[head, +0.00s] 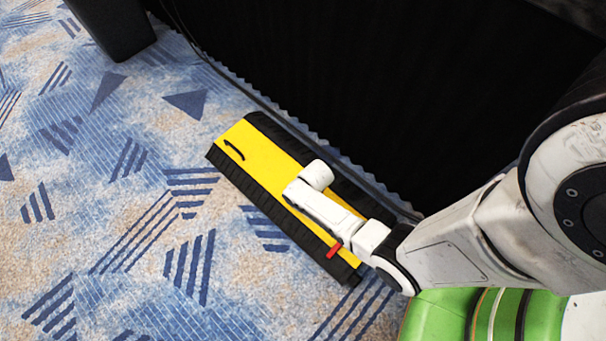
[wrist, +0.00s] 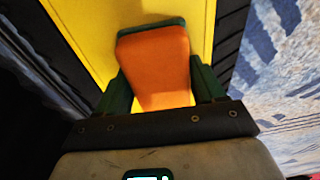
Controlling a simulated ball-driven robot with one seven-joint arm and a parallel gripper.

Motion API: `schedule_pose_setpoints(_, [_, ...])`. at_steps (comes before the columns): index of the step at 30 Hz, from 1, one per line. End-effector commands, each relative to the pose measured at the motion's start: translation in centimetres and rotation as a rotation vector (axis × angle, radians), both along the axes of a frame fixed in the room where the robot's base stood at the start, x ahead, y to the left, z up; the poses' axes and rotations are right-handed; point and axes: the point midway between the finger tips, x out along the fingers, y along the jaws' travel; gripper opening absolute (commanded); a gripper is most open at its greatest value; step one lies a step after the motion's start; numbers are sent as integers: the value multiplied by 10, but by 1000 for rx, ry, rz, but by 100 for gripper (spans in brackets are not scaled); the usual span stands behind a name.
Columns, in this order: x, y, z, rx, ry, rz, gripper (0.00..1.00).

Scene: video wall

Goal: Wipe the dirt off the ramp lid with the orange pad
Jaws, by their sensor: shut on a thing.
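The ramp's yellow lid (head: 262,160) lies on the carpet between black ribbed sides, and it also fills the background of the wrist view (wrist: 78,28). A dark curved mark (head: 234,150) is on its far left end; I cannot tell whether it is dirt or print. My gripper (wrist: 160,80) is shut on the orange pad (wrist: 155,62), with a dark green finger on each side. The pad has a green far edge and is over the lid. I cannot tell whether it touches the lid. In the head view my arm covers part of the lid and hides most of my gripper.
A tall black curtain or panel (head: 330,80) stands close behind the ramp. A small red piece (head: 334,250) shows near the lid's right end. A dark block or leg (head: 115,25) stands at the top left. The blue patterned carpet (head: 120,220) is clear in front.

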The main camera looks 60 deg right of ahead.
Motion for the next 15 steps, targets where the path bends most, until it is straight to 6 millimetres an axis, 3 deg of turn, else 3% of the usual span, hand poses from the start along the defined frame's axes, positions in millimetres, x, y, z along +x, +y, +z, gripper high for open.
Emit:
schedule_pose_setpoints(4, [0, 1, 9, 1, 2, 0, 40])
schedule_pose_setpoints(6, [0, 2, 29, 0, -2, -1, 40])
schedule_pose_setpoints(15, [4, 2, 53, 0, 1, 1, 40])
